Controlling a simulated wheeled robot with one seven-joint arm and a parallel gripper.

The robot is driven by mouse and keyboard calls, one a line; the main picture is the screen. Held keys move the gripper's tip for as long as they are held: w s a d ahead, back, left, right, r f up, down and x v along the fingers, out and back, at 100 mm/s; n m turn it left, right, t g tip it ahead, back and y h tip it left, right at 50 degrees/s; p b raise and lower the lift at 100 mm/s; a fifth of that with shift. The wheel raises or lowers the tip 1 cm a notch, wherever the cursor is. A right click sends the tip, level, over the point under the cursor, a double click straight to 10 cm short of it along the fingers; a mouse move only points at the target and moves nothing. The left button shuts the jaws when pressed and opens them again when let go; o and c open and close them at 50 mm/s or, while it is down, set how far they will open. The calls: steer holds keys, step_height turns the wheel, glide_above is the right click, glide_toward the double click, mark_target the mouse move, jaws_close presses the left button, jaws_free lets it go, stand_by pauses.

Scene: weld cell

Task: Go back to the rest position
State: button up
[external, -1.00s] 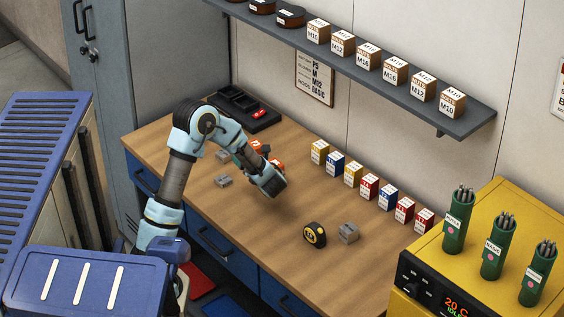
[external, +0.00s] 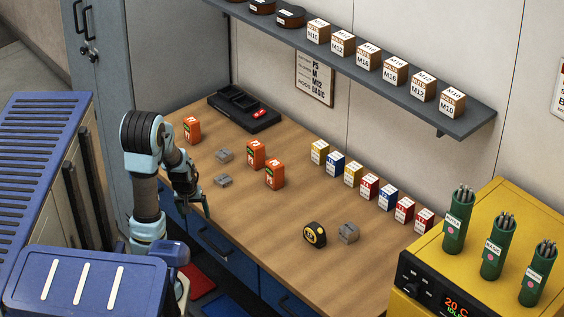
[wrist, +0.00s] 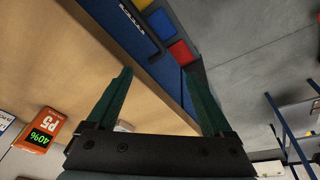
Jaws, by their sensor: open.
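My gripper (external: 194,196) is at the front edge of the wooden workbench (external: 255,215), near its left end, with my arm folded back toward my base. In the wrist view my gripper (wrist: 165,75) shows two dark green fingers spread apart with nothing between them. The bench's front edge and its blue front pass between and beyond the fingers. The gripper is empty and apart from the objects on the bench.
Orange boxes (external: 274,174) and grey blocks (external: 222,181) stand on the bench; one orange box (wrist: 38,130) shows in the wrist view. A black tray (external: 243,110), tape measure (external: 314,235) and yellow machine (external: 490,240) are farther off. A grey cabinet (external: 165,60) stands behind my arm.

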steer(key=s+a+f+m+g, duration=0.1)
steer(key=s+a+m, duration=0.1)
steer(key=s, duration=0.2)
step_height(320, 180, up, 18)
steer(key=p, duration=1.7)
steer(key=shift+r+p, duration=0.2)
steer(key=shift+p, duration=0.15)
steer(key=shift+o, duration=0.5)
steer(key=shift+f, duration=0.1)
